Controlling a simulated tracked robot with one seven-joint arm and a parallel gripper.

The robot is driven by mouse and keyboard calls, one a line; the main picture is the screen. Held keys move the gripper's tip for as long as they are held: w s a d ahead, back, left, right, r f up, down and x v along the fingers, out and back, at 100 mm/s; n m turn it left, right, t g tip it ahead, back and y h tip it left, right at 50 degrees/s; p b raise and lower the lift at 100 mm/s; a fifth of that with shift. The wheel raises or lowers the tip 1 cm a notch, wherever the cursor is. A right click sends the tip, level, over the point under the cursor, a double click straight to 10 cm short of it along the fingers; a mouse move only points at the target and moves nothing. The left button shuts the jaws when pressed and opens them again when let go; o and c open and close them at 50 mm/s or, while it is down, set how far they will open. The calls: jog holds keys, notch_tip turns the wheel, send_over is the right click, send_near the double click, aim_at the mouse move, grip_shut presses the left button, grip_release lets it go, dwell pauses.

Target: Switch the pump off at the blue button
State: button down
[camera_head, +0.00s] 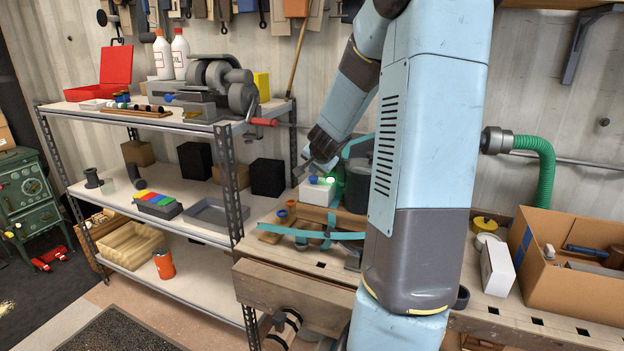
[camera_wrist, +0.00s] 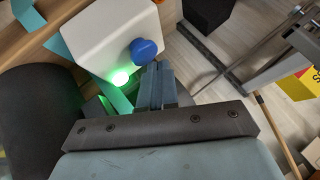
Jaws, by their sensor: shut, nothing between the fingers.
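The blue button (camera_wrist: 144,50) stands out from a white box (camera_wrist: 100,30) in the wrist view. A lit green lamp (camera_wrist: 119,77) sits beside it on the same box. My gripper (camera_wrist: 158,66) is shut and empty, its fingertips close beside the blue button; I cannot tell whether they touch it. In the head view the white box (camera_head: 317,193) stands on the workbench, with the blue button (camera_head: 313,180) on it and the green glow (camera_head: 330,180) to its right. My gripper (camera_head: 303,179) is just left of the button there.
A metal shelf (camera_head: 229,185) stands to the left. A cardboard box (camera_head: 565,290) with tools is at the right.

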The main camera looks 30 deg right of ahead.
aim_at(315, 178)
jog(key=shift+f, duration=0.15)
jog(key=shift+f, duration=0.2)
dwell(0.3)
jog(key=shift+f, duration=0.1)
dwell(0.4)
jog(key=shift+r, duration=0.55)
jog(key=shift+w+a+r, duration=0.1)
jog(key=shift+r, duration=2.9)
